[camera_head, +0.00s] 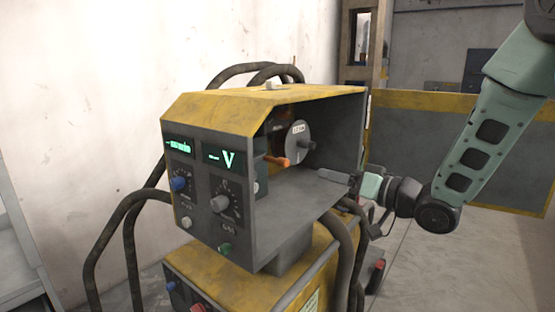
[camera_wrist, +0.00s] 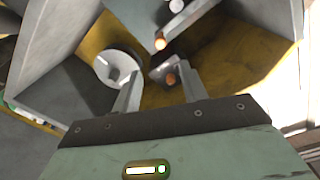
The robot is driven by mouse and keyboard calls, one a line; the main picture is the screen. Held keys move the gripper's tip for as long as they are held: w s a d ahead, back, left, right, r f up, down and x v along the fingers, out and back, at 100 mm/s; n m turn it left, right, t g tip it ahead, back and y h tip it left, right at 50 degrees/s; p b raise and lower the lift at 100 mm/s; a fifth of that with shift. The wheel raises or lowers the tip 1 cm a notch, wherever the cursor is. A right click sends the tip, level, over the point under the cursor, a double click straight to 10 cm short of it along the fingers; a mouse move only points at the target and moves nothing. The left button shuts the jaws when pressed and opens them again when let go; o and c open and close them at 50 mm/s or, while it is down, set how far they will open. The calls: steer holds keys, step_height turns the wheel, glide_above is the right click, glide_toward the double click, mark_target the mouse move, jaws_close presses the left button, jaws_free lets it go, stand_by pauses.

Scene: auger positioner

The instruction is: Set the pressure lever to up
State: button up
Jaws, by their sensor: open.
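The pressure lever shows an orange handle (camera_head: 278,160) in the head view, inside the open side of the yellow and grey machine (camera_head: 290,200). It sticks out roughly level, left of and below the round grey spool (camera_head: 298,142).
The housing's front panel carries a blue knob (camera_head: 179,184), a dark dial (camera_head: 220,204) and lit displays. Its roof and floor bound the opening. Dark cables (camera_head: 341,255) hang near the opening's lower edge. A yellow-topped grey barrier (camera_head: 450,104) stands behind my arm.

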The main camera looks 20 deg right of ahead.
mark_target(277, 161)
steer(key=p+x, duration=0.1)
steer(key=x, duration=1.5)
steer(key=shift+w+a+p, duration=0.25)
steer(key=shift+a+p, duration=0.05)
steer(key=shift+p, duration=0.1)
jaws_close()
